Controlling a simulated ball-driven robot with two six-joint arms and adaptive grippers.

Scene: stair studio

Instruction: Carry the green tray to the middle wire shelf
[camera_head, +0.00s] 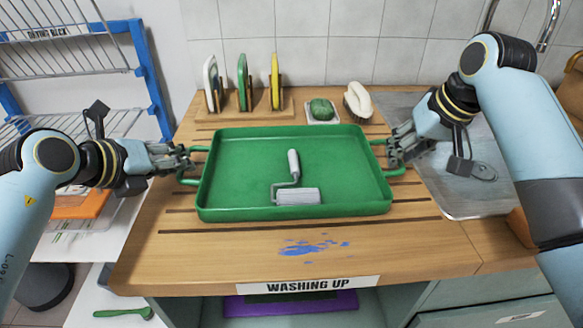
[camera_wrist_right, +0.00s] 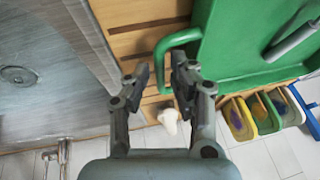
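The green tray (camera_head: 240,165) lies flat on the wooden counter, with a looped handle on each short side. A grey paint roller (camera_head: 298,196) lies in it. My left gripper (camera_head: 186,158) is at the tray's left handle; whether its fingers are closed on it is too small to tell. My right gripper (camera_head: 394,155) is at the right handle. In the right wrist view, the fingers of this gripper (camera_wrist_right: 161,75) are apart, one on each side of the handle bar (camera_wrist_right: 160,66). The blue-framed wire rack (camera_head: 150,80) stands at the left, with wire shelves at different heights.
Behind the tray stand a wooden rack of coloured plates (camera_head: 242,85), a green sponge on a dish (camera_head: 321,110) and a white brush (camera_head: 357,100). A metal drainboard (camera_head: 470,190) is at right. An orange item (camera_head: 85,205) lies below the rack's wire shelf.

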